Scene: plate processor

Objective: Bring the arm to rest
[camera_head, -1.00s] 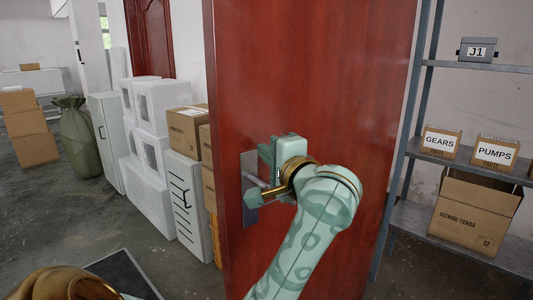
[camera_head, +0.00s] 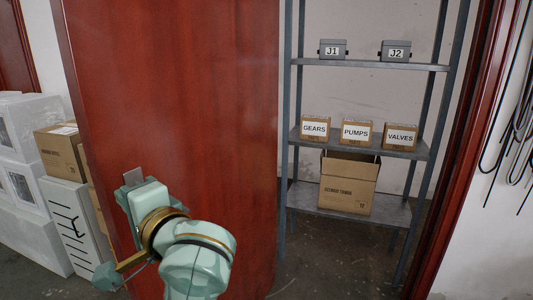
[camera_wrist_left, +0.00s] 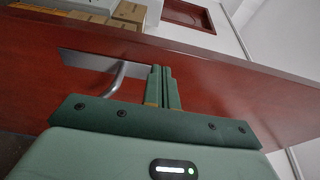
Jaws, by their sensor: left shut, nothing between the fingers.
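My left arm comes in from the bottom of the head view and ends in my left gripper (camera_head: 130,228), in front of a red door (camera_head: 180,90). In the left wrist view the two green fingers of the left gripper (camera_wrist_left: 163,75) are together with nothing between them. In the head view only the top of the handle plate (camera_head: 133,177) shows. My right gripper is not in view.
The door stands open. Behind it at right is a metal shelf (camera_head: 390,147) with boxes labelled GEARS, PUMPS and VALVES, bins J1 and J2, and an open carton (camera_head: 347,190). White crates (camera_head: 30,180) and cartons stand at left. Cables hang on the right wall.

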